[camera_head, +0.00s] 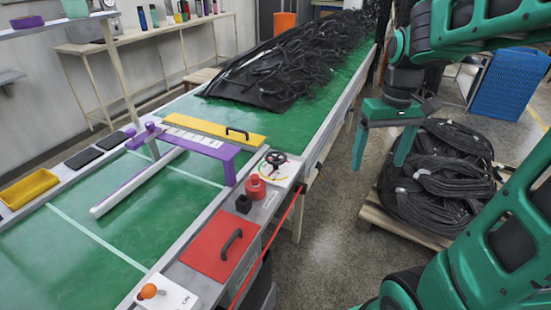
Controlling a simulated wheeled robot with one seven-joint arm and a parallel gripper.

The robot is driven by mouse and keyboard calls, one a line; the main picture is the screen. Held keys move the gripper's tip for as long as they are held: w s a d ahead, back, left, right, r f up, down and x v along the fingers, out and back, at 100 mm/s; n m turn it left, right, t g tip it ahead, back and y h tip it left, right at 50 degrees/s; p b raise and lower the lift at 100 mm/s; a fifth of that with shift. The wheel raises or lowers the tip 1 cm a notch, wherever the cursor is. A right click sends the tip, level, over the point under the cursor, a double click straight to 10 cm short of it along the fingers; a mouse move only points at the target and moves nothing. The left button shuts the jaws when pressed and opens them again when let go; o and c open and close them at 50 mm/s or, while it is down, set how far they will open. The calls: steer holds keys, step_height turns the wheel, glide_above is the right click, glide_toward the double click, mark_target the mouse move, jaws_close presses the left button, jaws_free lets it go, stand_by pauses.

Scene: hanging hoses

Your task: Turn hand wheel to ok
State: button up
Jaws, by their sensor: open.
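The hand wheel (275,158) is a small black wheel on a white dial plate (286,176), set on the machine's side rail at picture centre. Coloured marks show on the plate, but they are too small to read, so I cannot tell where the wheel points or where "ok" is. My gripper (379,163) is green and hangs with its fingers pointing down, to the right of the wheel and apart from it. Its two fingers are spread with nothing between them. It is over the floor side of the rail, in front of the pallet of hoses.
A red round button (255,187), a black block (243,204), a red cover with a handle (215,250) and an orange knob (148,291) share the rail. A purple frame (215,150) and yellow bar (210,130) cross the green belt (85,235). Hoses (440,190) lie on a pallet.

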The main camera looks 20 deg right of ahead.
steer(key=w+a+f+n, duration=0.1)
steer(key=w+a+n, duration=0.2)
steer(key=w, duration=0.6)
steer(key=w+a+f+n, duration=0.1)
steer(key=w+a+n, duration=0.2)
steer(key=w, duration=0.6)
steer(key=n, duration=0.6)
glide_above(276, 156)
step_height(276, 156, down, 7)
steer(key=shift+f, duration=0.1)
step_height(276, 156, down, 10)
steer(key=shift+f, duration=0.1)
steer(key=c, duration=1.1)
